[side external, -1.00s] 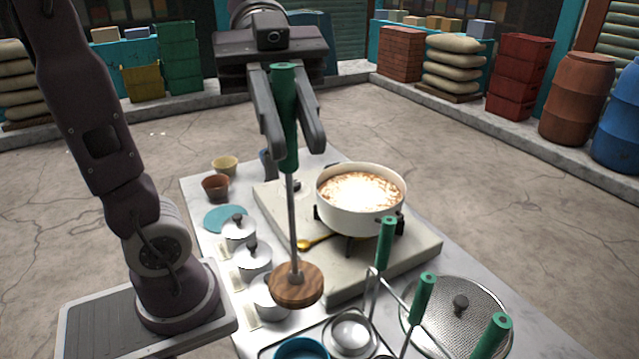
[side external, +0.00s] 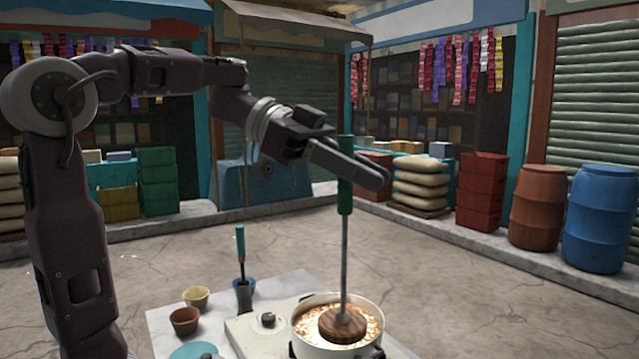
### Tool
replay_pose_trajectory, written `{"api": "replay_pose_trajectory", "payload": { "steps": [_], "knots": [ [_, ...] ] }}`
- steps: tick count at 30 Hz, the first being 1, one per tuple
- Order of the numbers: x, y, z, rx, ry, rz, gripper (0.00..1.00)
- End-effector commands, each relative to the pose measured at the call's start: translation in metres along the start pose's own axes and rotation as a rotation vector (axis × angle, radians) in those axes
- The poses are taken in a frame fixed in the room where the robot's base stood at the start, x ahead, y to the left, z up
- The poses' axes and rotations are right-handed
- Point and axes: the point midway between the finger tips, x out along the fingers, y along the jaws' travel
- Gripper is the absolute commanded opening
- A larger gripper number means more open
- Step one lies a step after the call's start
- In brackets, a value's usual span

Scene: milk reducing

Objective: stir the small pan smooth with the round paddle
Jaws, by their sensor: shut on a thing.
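My gripper (side external: 350,172) is shut on the green handle (side external: 345,205) of the round paddle. The paddle hangs upright, its metal shaft running down to a round wooden disc (side external: 342,324). The disc is over or at the surface of the brown, frothy contents (side external: 316,316) of the white pan (side external: 336,351), inside the rim's outline. I cannot tell whether the disc touches the liquid.
A pale stove slab (side external: 246,331) with a dark knob (side external: 268,320) lies left of the pan. A yellow cup (side external: 196,297), a brown cup (side external: 185,321) and a dark holder with a green-handled tool (side external: 241,260) stand on the table's left. Barrels and crates are far behind.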

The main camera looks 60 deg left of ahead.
Motion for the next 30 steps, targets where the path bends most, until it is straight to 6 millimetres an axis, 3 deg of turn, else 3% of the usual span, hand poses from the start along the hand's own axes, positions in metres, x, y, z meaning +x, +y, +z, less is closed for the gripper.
{"api": "replay_pose_trajectory", "payload": {
  "steps": [3, 6, 12, 21, 30],
  "knots": [
    [-0.013, -0.067, 0.006, -0.094, 0.001, -0.225, 0.00],
    [-0.030, -0.113, 0.010, -0.158, 0.001, -0.385, 0.00],
    [-0.063, -0.172, 0.017, -0.247, 0.001, -0.600, 0.00],
    [-0.097, -0.217, 0.026, -0.324, 0.002, -0.778, 0.00],
    [-0.071, -0.215, 0.088, -0.328, 0.000, -0.771, 0.00]
  ]
}}
